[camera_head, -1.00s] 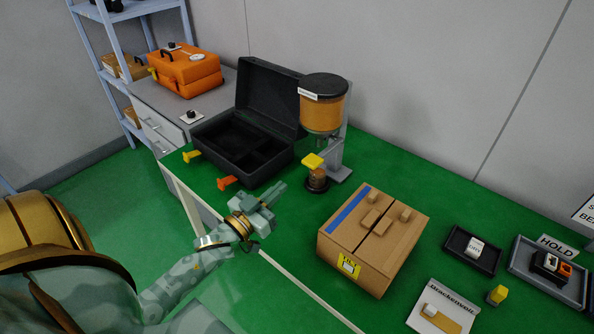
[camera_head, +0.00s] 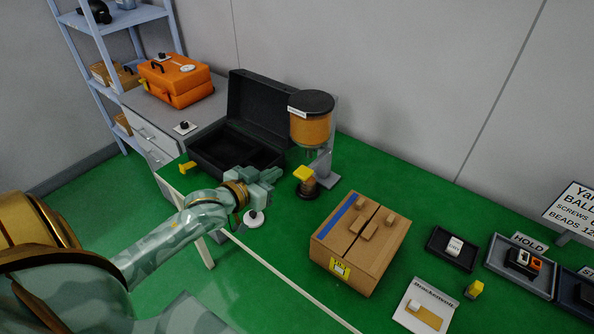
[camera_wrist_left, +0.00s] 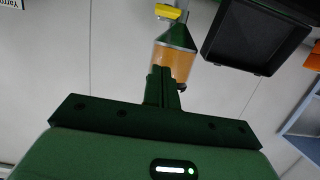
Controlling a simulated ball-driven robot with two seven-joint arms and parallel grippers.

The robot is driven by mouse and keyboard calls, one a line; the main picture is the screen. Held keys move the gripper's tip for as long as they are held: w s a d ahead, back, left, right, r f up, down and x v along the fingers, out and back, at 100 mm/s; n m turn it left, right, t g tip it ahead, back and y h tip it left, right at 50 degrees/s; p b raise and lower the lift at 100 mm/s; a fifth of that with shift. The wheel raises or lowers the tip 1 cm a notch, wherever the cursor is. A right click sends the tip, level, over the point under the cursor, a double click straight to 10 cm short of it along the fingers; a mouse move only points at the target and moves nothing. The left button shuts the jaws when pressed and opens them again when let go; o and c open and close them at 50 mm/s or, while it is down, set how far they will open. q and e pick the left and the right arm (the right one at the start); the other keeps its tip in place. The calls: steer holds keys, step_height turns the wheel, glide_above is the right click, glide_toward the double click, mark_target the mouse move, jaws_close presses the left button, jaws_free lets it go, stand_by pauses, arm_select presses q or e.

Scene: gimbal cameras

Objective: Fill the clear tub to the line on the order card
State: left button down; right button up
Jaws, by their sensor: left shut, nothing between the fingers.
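The dispenser (camera_head: 311,128) is an amber-filled hopper with a black lid, at the back of the green table. Its yellow lever (camera_head: 304,173) juts forward. Below the lever is a small brownish vessel (camera_head: 309,186) on a dark round base; I cannot tell for sure whether it is the clear tub, nor its level. The order card (camera_head: 425,306) lies at front right with a tan bar. My left gripper (camera_head: 272,179) is shut and empty, left of the lever and apart from it. In the left wrist view the shut fingers (camera_wrist_left: 161,72) overlap the hopper (camera_wrist_left: 175,60). My right gripper is not in view.
An open black case (camera_head: 230,150) stands behind my left gripper. A cardboard box (camera_head: 342,258) stands at front centre. Trays (camera_head: 435,250) and a yellow block (camera_head: 474,289) are at right.

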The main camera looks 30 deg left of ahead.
arm_select(q)
steer(key=shift+w, duration=0.1)
